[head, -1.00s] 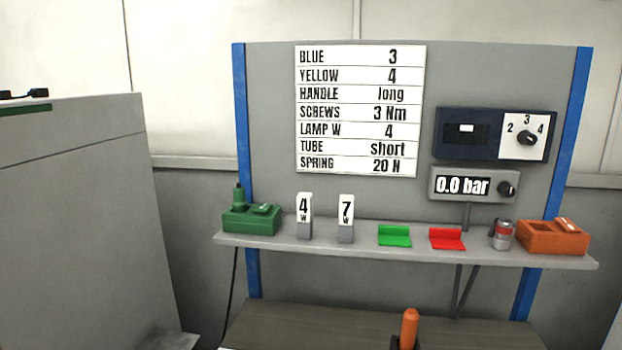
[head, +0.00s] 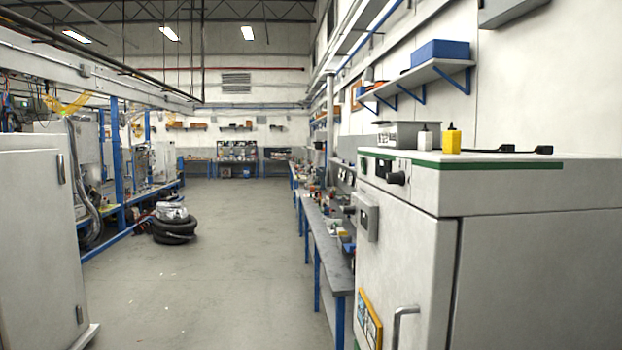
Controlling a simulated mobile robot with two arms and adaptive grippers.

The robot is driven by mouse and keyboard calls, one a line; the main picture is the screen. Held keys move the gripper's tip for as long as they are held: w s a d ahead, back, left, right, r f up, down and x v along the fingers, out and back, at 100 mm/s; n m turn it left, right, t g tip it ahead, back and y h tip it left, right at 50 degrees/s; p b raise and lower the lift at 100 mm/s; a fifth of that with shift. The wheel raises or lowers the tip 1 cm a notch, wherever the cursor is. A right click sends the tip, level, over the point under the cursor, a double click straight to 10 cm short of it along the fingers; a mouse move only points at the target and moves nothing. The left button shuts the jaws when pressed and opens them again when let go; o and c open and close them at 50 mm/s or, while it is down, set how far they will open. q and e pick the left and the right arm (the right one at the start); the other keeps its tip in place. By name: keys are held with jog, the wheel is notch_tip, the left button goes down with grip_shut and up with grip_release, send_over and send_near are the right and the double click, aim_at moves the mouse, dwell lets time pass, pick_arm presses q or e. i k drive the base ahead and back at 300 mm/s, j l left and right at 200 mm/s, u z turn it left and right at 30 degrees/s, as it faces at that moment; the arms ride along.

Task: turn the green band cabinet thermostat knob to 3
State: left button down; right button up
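The white cabinet with a green band (head: 510,192) stands at the right in the head view. Its front faces left and is seen at a steep angle. A dark knob (head: 397,178) sticks out of the upper front panel, just under the green band. A small dark control (head: 380,168) sits beside it. The knob's pointer and any numbers around it are too small and too slanted to read. A grey box (head: 367,217) and a bar handle (head: 404,318) are lower on the front. Neither of my grippers is in view.
Yellow (head: 452,139) and white (head: 425,139) bottles stand on the cabinet top. A long workbench (head: 325,240) runs behind it along the right wall. A pale cabinet (head: 35,240) stands at near left. A vacuum with black hose (head: 174,223) lies on the otherwise clear floor (head: 235,260).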

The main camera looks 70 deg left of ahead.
aim_at(398, 178)
jog(key=u, duration=1.7)
